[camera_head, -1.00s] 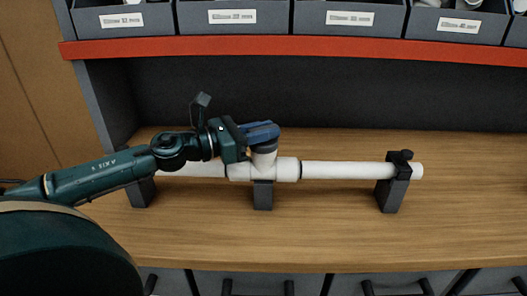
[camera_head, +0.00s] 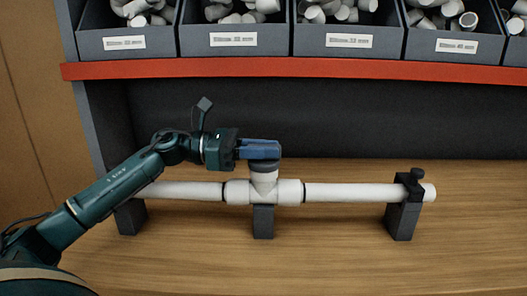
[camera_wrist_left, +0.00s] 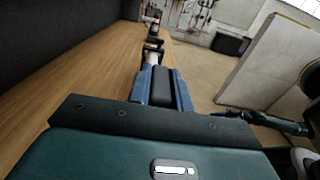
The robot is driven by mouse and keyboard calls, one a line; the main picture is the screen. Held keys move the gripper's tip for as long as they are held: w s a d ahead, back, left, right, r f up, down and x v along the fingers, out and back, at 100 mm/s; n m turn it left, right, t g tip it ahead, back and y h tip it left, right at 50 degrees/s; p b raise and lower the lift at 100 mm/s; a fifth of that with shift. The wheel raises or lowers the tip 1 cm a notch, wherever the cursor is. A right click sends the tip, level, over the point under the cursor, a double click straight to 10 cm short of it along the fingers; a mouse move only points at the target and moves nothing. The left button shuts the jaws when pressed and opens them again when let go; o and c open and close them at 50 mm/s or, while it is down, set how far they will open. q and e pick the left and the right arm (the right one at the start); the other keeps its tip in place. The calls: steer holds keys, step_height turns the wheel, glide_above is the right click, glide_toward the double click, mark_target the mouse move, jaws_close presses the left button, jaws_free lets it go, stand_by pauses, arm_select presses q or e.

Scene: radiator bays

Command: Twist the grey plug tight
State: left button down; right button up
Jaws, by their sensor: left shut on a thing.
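My left gripper (camera_head: 262,150) is shut on the grey plug (camera_head: 264,166), its blue fingers lying level across the plug's top. Only a dark rim of the plug shows below the fingers in the head view. The plug sits on the upright branch of a white tee fitting (camera_head: 263,191).
The tee joins a white pipe (camera_head: 350,192) held on dark stands, one with a knobbed clamp (camera_head: 405,205) at right. Behind are a red shelf edge (camera_head: 300,68) and grey bins (camera_head: 235,40) of white fittings. The wooden bench (camera_head: 330,250) is clear in front.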

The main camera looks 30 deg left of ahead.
mark_target(264, 145)
arm_select(q)
steer(key=shift+r, duration=0.1)
steer(key=c, duration=1.3)
jaws_free()
step_height(264, 145, up, 9)
steer(key=shift+f+p, duration=0.1)
steer(key=shift+p, duration=0.5)
steer(key=shift+r, duration=0.55)
arm_select(e)
steer(key=shift+w+a+f, duration=0.1)
steer(key=shift+w+a, duration=0.1)
steer(key=shift+a, duration=0.05)
